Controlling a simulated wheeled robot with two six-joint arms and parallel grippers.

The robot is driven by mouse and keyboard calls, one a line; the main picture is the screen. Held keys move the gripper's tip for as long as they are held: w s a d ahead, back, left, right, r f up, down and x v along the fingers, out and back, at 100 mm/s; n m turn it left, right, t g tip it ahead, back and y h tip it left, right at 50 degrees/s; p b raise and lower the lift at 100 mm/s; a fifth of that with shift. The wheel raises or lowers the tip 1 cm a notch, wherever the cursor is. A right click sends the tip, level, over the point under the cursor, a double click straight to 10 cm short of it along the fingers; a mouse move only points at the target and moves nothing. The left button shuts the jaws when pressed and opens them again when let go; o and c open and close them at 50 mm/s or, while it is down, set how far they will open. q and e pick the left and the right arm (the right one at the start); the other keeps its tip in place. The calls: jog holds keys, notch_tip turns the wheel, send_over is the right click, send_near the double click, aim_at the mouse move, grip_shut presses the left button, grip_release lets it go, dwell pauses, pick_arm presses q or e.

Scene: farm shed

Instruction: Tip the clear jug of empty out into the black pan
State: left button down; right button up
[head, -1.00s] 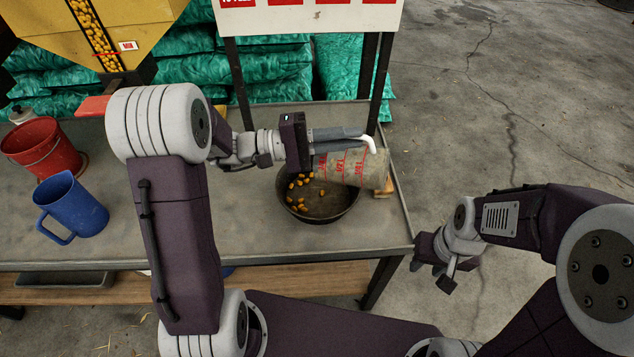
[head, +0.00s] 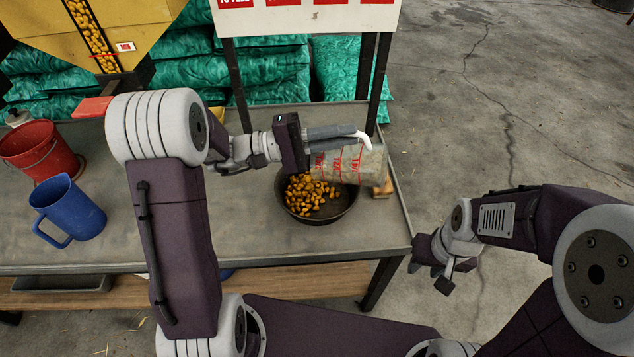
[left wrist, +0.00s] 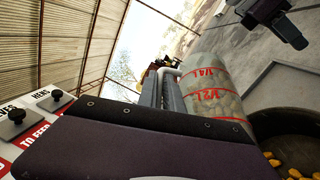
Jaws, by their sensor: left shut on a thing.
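The clear jug (head: 350,164) with red markings lies tilted on its side above the black pan (head: 345,207). Its mouth points left and down over the pan, and its white handle (head: 362,140) is on top. My left gripper (head: 338,133) is shut on the jug's handle.
A blue jug (head: 75,212) and a red bucket (head: 38,150) stand at the left of the grey table (head: 130,235). A yellow hopper (head: 150,25) is behind. A white sign board (head: 300,18) on dark posts stands at the back. A small wooden block (head: 384,188) sits by the right edge.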

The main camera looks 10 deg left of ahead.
pick_arm(q)
jog(key=shift+w+a+r+n+t+h+b, duration=0.1)
jog(key=shift+a+n+t+h+b, duration=0.3)
jog(key=shift+a, duration=0.4)
jog(key=shift+w+a+r+n+t+h+b, duration=0.1)
jog(key=shift+a+n+h+b, duration=0.1)
jog(key=shift+a+h+b, duration=0.35)
dwell(0.7)
